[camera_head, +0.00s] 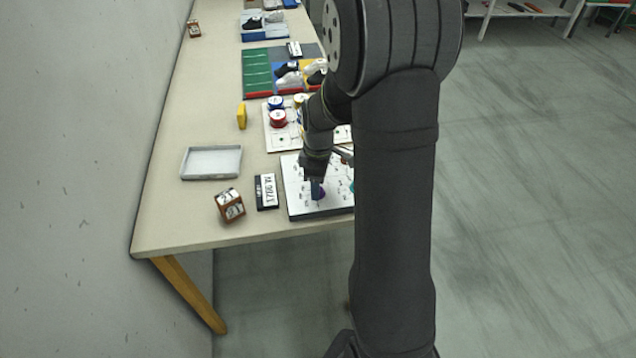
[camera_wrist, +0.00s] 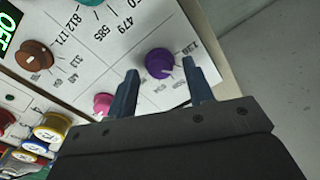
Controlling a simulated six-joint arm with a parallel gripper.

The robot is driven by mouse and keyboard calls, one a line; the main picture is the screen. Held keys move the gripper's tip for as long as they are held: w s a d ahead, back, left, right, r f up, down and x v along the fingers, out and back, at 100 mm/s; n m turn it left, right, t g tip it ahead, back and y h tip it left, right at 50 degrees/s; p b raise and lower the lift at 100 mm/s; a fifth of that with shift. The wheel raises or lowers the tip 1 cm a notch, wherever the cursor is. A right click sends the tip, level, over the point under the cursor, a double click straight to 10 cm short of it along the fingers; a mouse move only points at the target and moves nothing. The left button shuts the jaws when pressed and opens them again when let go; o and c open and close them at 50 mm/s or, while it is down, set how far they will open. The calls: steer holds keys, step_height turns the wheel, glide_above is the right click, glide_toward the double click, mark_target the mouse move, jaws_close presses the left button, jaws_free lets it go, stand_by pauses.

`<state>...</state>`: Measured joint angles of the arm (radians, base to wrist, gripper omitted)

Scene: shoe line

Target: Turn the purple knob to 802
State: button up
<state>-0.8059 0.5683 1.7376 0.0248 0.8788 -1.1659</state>
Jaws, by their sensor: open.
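The purple knob (camera_wrist: 160,63) stands on a white panel (camera_wrist: 118,62) with printed numbers around its knobs. In the wrist view it lies just beyond and between the fingertips of my gripper (camera_wrist: 165,82). My gripper is open and empty, with a finger on each side of the knob's line. I cannot tell whether the fingers touch it. The number 138 shows right of the knob; I cannot read 802.
A brown knob (camera_wrist: 33,56), a pink knob (camera_wrist: 103,103) and a teal knob share the panel. Left of the panel are a black-and-white label block (camera_head: 266,192), a brown block (camera_head: 230,205) and a grey tray (camera_head: 185,175). Red and blue cylinders stand behind. The table's front edge is close.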

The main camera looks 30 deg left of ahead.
steer(key=shift+f, duration=0.2)
steer(key=shift+c, duration=0.2)
steer(key=c, duration=1)
steer(key=shift+o, duration=0.2)
